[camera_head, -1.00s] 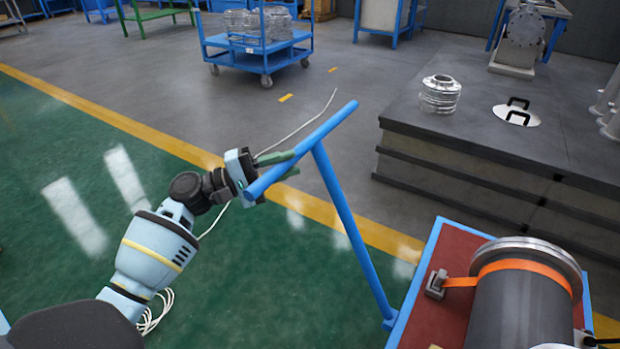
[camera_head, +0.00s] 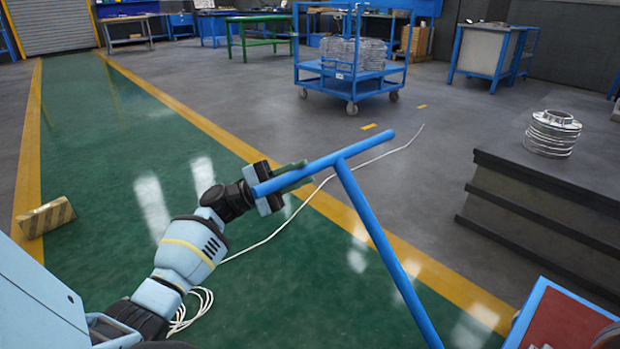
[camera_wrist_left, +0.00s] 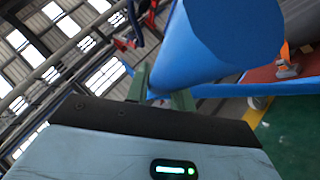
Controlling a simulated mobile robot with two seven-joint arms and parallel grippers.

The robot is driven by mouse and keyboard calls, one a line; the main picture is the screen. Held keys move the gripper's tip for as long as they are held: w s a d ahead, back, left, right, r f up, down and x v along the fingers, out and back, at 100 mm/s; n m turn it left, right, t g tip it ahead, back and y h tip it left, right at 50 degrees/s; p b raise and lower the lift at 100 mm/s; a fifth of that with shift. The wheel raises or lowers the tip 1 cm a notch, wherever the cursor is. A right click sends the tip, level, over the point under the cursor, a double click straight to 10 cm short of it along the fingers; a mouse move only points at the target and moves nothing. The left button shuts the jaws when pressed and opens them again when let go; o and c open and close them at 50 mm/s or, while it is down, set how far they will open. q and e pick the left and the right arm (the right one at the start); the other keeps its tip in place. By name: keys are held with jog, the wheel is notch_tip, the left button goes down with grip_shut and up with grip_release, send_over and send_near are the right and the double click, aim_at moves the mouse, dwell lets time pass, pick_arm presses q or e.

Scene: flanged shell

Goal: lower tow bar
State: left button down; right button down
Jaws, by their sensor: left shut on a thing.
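The blue tow bar (camera_head: 385,245) is a T shape. Its shaft rises from the lower right, tilted up and to the left, to a crossbar handle (camera_head: 335,159). My left gripper (camera_head: 284,178) is shut on the left end of the crossbar, its green fingers on either side of it. In the left wrist view the blue bar (camera_wrist_left: 222,45) fills the upper middle, between the green fingers (camera_wrist_left: 160,95). The bar's lower end is out of the head view. My right gripper is not in view.
A blue-edged cart with a red deck (camera_head: 565,322) shows at the lower right. A dark platform (camera_head: 545,185) bearing a ringed metal part (camera_head: 552,134) stands at right. A white cable (camera_head: 285,222) lies on the floor. A striped block (camera_head: 45,217) stands at left.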

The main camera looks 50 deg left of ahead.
pick_arm(q)
jog(key=shift+a+f, duration=0.3)
jog(key=shift+a, duration=0.05)
jog(key=c, duration=1.2)
grip_release()
jog(key=v, duration=0.7)
jog(key=shift+s+a+f, duration=0.2)
jog(key=shift+s+a, duration=0.05)
jog(key=shift+s, duration=0.05)
